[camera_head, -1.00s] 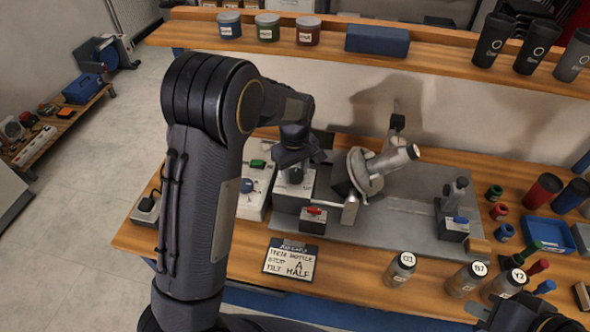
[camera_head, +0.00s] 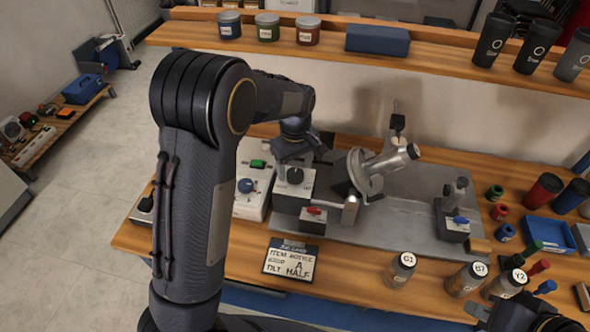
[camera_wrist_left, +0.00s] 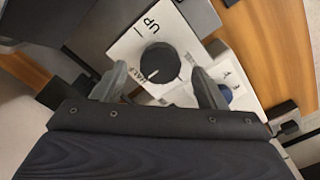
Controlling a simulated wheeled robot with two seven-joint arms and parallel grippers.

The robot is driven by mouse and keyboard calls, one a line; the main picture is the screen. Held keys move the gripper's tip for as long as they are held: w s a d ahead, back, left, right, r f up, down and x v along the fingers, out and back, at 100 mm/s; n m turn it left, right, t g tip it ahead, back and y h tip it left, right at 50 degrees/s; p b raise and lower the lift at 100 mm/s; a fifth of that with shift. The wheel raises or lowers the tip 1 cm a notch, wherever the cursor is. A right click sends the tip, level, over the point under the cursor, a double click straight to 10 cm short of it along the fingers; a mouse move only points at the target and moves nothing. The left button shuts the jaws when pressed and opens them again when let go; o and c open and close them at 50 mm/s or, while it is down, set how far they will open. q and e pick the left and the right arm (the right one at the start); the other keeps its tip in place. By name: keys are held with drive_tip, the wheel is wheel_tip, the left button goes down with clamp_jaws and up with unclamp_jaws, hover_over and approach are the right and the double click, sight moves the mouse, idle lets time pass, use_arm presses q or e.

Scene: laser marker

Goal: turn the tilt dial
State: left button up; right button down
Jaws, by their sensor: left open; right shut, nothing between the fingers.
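The tilt dial is a black round knob (camera_head: 295,175) on a white-topped box near the back left of the bench. In the left wrist view the dial (camera_wrist_left: 159,61) has a white pointer line, with the printed words UP and HALF beside it. My left gripper (camera_head: 297,150) is just above and behind the dial. In the left wrist view its open fingers (camera_wrist_left: 159,80) lie on either side of the dial, apart from it. My right gripper (camera_head: 525,318) is shut and empty at the bottom right, partly cut off by the frame.
A job card (camera_head: 291,261) in front reads TILT A HALF. A white control box with a blue knob (camera_head: 246,186) and green switch stands left of the dial. A red switch (camera_head: 314,211) is in front. The tilted fixture (camera_head: 365,172) stands to the right; several bottles stand front right.

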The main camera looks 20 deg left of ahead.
sight(295, 173)
use_arm(q)
wheel_tip(295, 173, up, 6)
drive_tip(key=shift+f, duration=0.1)
idle(0.4)
wheel_tip(295, 173, up, 7)
drive_tip(key=p, duration=0.6)
